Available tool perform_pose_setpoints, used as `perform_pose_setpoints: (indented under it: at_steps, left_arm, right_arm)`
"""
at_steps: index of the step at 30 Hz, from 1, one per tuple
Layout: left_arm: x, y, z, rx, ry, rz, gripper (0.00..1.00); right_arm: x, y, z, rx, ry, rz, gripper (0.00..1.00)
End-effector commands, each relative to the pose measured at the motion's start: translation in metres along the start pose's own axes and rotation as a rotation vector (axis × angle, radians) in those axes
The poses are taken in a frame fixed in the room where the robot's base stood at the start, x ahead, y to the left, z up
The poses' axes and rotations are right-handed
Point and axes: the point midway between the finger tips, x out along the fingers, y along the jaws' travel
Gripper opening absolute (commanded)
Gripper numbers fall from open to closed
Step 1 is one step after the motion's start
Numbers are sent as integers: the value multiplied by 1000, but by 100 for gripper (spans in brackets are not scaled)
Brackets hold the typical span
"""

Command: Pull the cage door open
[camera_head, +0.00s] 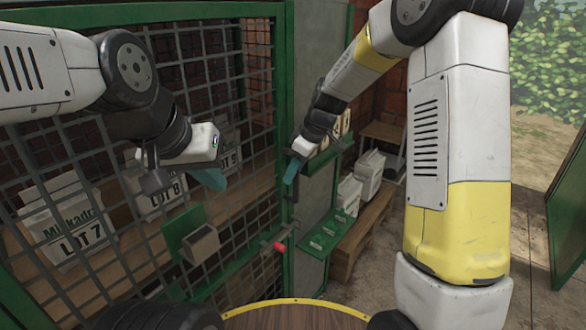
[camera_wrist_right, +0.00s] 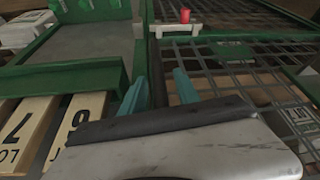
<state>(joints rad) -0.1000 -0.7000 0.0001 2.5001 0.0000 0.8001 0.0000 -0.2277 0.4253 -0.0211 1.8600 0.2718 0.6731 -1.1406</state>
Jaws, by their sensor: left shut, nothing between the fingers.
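The cage door (camera_head: 283,130) is a green frame with grey wire mesh, filling the left of the head view. A latch bar with a red knob (camera_head: 279,246) sits low by its right edge. The red knob also shows at the top of the right wrist view (camera_wrist_right: 185,16). My left gripper (camera_head: 210,179) is shut and empty in front of the mesh. My right gripper (camera_head: 291,172) is beside the door's right edge, above the knob. Its teal fingers are apart in the right wrist view (camera_wrist_right: 159,90), with no held object visible. Contact with the door edge is unclear.
White bags marked with lot numbers (camera_head: 62,225) stand behind the mesh. A small box on a green plate (camera_head: 200,245) is at the door's lower middle. Green shelves (camera_head: 325,240) and white containers (camera_head: 368,170) are right of the door. Open floor lies further right.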

Motion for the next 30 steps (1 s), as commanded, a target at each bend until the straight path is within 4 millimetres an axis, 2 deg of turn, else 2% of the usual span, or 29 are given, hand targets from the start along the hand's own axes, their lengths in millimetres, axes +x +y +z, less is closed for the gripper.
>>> perform_pose_setpoints:
  at_steps: [4, 12, 13, 18, 19, 30]
  left_arm:
    - [0, 0, 0, 0, 0, 0, 0]
    - [0, 0, 0, 0, 0, 0, 0]
    - [0, 0, 0, 0, 0, 0, 0]
    - [0, 0, 0, 0, 0, 0, 0]
    - [0, 0, 0, 0, 0, 0, 0]
    - [0, 0, 0, 0, 0, 0, 0]
  right_arm:
    - [12, 0, 0, 0, -1, 0, 38]
    - [14, 0, 0, 1, 0, 1, 38]
    - [14, 0, 0, 1, 0, 1, 36]
    - [14, 0, 0, 1, 0, 1, 3]
    - [14, 0, 0, 1, 0, 1, 0]
    - [13, 0, 0, 1, 0, 1, 0]
